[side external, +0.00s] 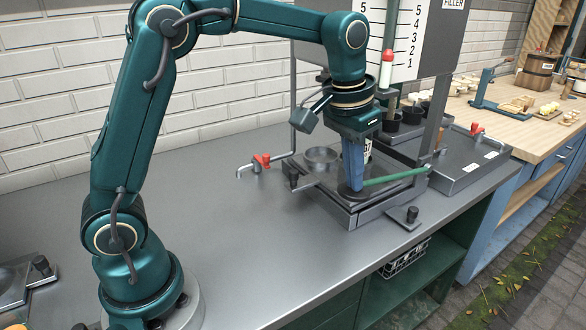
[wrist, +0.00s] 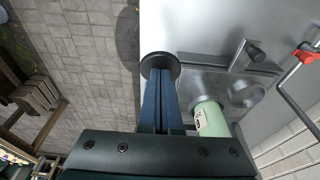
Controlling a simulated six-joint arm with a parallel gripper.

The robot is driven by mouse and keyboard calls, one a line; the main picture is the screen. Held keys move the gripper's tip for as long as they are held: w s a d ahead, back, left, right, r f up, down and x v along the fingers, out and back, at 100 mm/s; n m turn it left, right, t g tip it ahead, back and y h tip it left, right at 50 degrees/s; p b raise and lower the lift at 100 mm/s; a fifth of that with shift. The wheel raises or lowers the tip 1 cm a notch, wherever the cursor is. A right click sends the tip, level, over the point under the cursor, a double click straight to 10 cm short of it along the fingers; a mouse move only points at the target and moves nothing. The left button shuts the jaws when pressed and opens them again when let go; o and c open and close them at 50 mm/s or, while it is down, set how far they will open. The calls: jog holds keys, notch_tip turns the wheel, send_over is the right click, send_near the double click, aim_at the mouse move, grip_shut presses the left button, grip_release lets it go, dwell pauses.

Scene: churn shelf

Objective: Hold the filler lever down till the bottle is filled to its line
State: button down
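The filler lever (side external: 396,178) is a green bar that slopes slightly down to the left from the filler's right post. At its end is a round black pad (side external: 350,192), which also shows in the wrist view (wrist: 160,63). My gripper (side external: 353,186) points down with its blue fingers together, tips at the pad; they look in contact with it. In the wrist view the fingers (wrist: 160,82) lie side by side with nothing seen between them. The bottle (wrist: 211,122), pale green with a white label, stands behind my fingers. In the side view only its label (side external: 367,151) shows. Its fill line and level are not readable.
The filler's grey tray (side external: 361,215) sits on the metal bench, under a board with numbered scales (side external: 402,45). A red-handled tap (side external: 262,161) is to the left. Black cups and another tray (side external: 465,158) stand right. The bench front is clear.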

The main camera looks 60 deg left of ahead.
jog(key=shift+r, duration=2.85)
jog(key=shift+r, duration=0.2)
jog(key=s+r+t, duration=0.2)
jog(key=s+r, duration=0.2)
jog(key=s, duration=0.6)
jog(key=s+a+f+t, duration=0.1)
jog(key=s+f, duration=0.6)
jog(key=f, duration=0.3)
jog(key=shift+s, duration=0.35)
